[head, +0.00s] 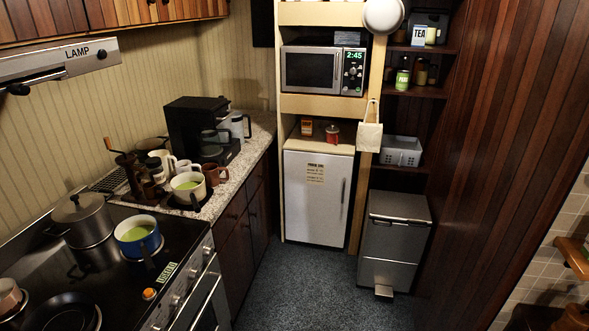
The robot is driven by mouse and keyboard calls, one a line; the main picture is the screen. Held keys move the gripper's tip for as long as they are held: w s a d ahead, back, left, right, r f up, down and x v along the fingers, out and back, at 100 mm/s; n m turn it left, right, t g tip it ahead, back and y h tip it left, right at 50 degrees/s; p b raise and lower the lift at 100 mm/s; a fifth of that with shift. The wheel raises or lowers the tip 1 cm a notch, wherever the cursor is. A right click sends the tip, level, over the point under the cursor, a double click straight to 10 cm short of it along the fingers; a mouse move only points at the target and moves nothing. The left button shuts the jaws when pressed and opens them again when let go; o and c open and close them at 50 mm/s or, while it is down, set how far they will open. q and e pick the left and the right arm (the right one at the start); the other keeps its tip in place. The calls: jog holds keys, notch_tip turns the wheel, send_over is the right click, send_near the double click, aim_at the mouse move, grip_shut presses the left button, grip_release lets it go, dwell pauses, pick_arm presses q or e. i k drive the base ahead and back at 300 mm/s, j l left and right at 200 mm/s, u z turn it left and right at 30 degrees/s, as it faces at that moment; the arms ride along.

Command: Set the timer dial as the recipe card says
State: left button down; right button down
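A cream card (315,172) with dark lines of print is fixed to the front of the small white fridge (318,212); its text is too small to read. A small red object (332,133) stands on top of the fridge; I cannot tell whether it is a timer. The stove has several round knobs (176,300) along its front edge, and an orange round piece (149,293) sits near them; their settings are not readable. The microwave (323,71) has a panel whose display (354,55) reads 2:45. Neither of my grippers shows in the head view.
A blue pot (137,236) and a lidded grey pot (82,219) stand on the stove. Mugs and a black coffee maker (196,130) crowd the counter. A metal bin (394,240) stands right of the fridge. The blue floor (300,285) between is clear.

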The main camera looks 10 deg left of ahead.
aim_at(175, 301)
jog(key=k+u, duration=0.1)
jog(key=u, duration=1.3)
